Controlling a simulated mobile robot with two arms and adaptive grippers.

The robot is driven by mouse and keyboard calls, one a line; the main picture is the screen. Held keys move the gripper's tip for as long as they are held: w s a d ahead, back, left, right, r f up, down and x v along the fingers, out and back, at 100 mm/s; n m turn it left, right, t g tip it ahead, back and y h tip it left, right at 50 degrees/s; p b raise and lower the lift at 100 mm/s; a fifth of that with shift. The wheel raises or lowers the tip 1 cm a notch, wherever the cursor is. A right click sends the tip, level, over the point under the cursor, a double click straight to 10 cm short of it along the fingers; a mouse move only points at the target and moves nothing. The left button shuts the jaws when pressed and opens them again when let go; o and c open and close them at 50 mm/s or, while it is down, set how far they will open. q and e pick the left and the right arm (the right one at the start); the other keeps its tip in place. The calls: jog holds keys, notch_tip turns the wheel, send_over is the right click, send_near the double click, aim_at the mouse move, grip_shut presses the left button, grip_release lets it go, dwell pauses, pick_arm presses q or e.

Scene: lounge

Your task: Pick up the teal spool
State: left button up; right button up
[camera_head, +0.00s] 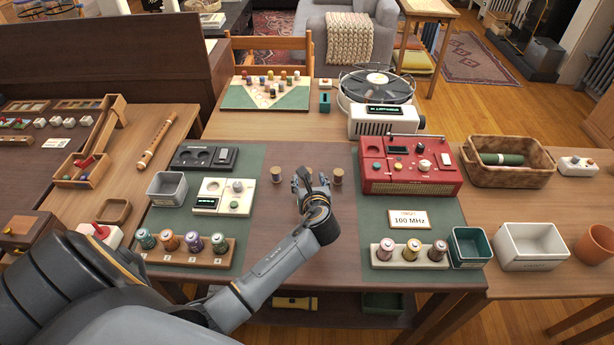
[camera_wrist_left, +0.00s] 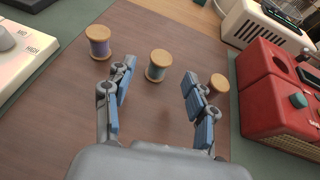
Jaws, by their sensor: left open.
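Three wooden-ended spools stand on the brown table. In the left wrist view, the teal spool (camera_wrist_left: 159,66) is in the middle, upright, ahead of and between the open fingers. A purple spool (camera_wrist_left: 98,43) stands to its left and another spool (camera_wrist_left: 218,84) to its right, partly behind my finger. In the head view, the left spool (camera_head: 276,175) and right spool (camera_head: 338,177) flank my left gripper (camera_head: 311,182), which largely hides the middle one. My left gripper (camera_wrist_left: 157,92) is open and empty, not touching the teal spool. My right gripper is out of view.
A red radio (camera_head: 410,167) stands to the right and a cream box with a knob (camera_head: 224,197) to the left. A rack (camera_head: 178,250) at front left holds several coloured spools, one teal-looking. A white rack (camera_head: 409,253) holds more at front right. Bare table surrounds the three spools.

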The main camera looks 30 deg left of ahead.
pick_arm(q)
jog(key=shift+w+a+f, duration=0.1)
jog(key=shift+w+a, duration=0.35)
jog(key=shift+w, duration=0.05)
jog(key=x, duration=0.3)
jog(key=shift+w+a, duration=0.2)
jog(key=shift+w, duration=0.05)
jog(key=shift+w+a+f, duration=0.1)
jog(key=shift+w+a, duration=0.1)
jog(key=shift+w, duration=0.05)
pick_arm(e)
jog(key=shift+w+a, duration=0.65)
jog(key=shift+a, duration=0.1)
pick_arm(q)
jog(key=shift+s, duration=0.1)
jog(key=shift+c, duration=0.4)
jog(key=c, duration=0.9)
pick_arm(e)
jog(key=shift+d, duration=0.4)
